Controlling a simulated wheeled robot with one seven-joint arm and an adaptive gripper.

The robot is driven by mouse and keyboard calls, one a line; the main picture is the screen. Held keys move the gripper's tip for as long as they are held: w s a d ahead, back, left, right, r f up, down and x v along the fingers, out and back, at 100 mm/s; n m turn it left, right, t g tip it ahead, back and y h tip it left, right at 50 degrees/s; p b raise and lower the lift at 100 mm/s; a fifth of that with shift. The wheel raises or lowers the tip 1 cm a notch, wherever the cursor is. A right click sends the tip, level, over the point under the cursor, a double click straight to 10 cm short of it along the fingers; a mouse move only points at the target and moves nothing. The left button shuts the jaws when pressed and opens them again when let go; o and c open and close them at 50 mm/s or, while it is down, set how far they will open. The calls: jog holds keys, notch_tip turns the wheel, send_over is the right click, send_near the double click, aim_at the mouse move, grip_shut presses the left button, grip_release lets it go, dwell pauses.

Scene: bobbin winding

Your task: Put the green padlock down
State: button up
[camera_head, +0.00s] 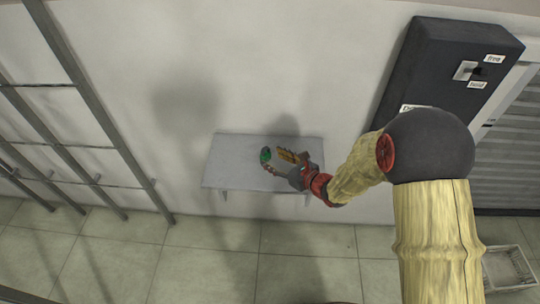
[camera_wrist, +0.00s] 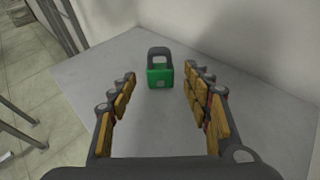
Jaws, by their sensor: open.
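The green padlock (camera_wrist: 160,76) has a green body and a dark shackle. In the wrist view it stands upright on the grey shelf (camera_wrist: 95,65), shackle up, just beyond my fingertips and centred between them. My gripper (camera_wrist: 158,82) is open, with a finger on each side and clear space between each finger and the padlock. In the head view the padlock (camera_head: 265,154) is a small green spot on the shelf (camera_head: 225,165), at the tips of my gripper (camera_head: 270,160). My fingers hide part of the shelf there.
The shelf is fixed to a pale wall (camera_head: 270,70) and is otherwise bare. Metal bars (camera_head: 95,110) stand to the left. A dark wall box (camera_head: 440,75) with labels is at the upper right. A crate (camera_head: 510,270) sits on the tiled floor at the lower right.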

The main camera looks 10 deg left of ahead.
jog(key=p+v, duration=0.2)
jog(key=v, duration=0.7)
jog(key=shift+r, duration=0.15)
jog(key=shift+s+a+r+n, duration=0.15)
jog(key=shift+a+r+n, duration=0.05)
jog(key=shift+r+n, duration=0.15)
jog(key=s+a+r+n+g, duration=0.1)
jog(key=s+r+n+g, duration=0.6)
jog(key=s+r+n, duration=0.75)
jog(key=s+d+r+n+t+h, duration=0.1)
jog(key=s+d+r+n+h, duration=0.1)
jog(key=d, duration=0.5)
jog(key=s+d+r+n+t+h, duration=0.1)
jog(key=s+d+r+n+h, duration=0.2)
jog(key=d, duration=0.4)
jog(key=s+d+r+n+t+h, duration=0.1)
jog(key=s+d+r+n+h, duration=0.1)
jog(key=s+d+n+h, duration=0.2)
jog(key=d+n+h, duration=0.1)
jog(key=d+n, duration=0.1)
jog(key=d, duration=0.1)
jog(key=shift+s+r+t+h, duration=0.3)
jog(key=shift+s+h, duration=0.05)
jog(key=shift+h, duration=0.05)
jog(key=shift+d, duration=0.1)
